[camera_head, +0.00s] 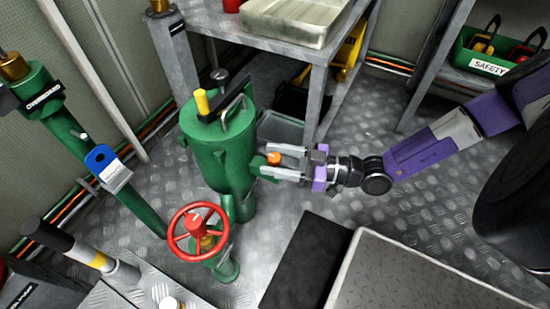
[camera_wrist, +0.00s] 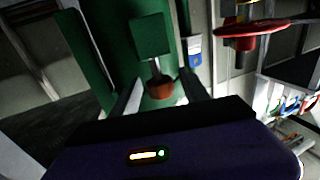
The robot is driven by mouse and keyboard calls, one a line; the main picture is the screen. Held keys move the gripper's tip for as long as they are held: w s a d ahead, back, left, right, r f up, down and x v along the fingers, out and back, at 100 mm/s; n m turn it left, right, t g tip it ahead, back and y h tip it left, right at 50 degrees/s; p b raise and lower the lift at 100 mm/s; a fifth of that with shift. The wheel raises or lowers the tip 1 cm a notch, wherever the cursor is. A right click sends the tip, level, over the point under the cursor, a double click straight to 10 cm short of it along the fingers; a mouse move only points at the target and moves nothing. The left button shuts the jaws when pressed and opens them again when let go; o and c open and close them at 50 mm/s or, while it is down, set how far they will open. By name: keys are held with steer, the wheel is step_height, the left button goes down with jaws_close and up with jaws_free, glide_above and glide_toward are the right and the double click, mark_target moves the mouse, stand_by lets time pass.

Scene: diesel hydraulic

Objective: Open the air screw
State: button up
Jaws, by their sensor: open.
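The green filter housing (camera_head: 215,150) stands upright on the floor plate, left of centre in the head view. A small orange screw knob (camera_head: 273,159), which looks like the air screw, sits on a green block on its right side. My gripper (camera_head: 268,160) reaches in from the right, open, with one finger on each side of the knob. In the wrist view the knob (camera_wrist: 161,89) looks darker orange and hangs on a thin stem below a green block (camera_wrist: 148,36), between my fingers (camera_wrist: 162,93). Whether either finger touches the knob cannot be told.
A red handwheel (camera_head: 198,232) on a green valve stands in front of the housing. A blue-tagged green pipe (camera_head: 135,195) is at left. A metal table with a beige tray (camera_head: 295,22) stands behind. A dark mat (camera_head: 308,262) and grey platform lie below my arm.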

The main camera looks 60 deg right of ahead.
steer(key=p+v, duration=0.2)
steer(key=v, duration=0.6)
steer(key=shift+p, duration=0.35)
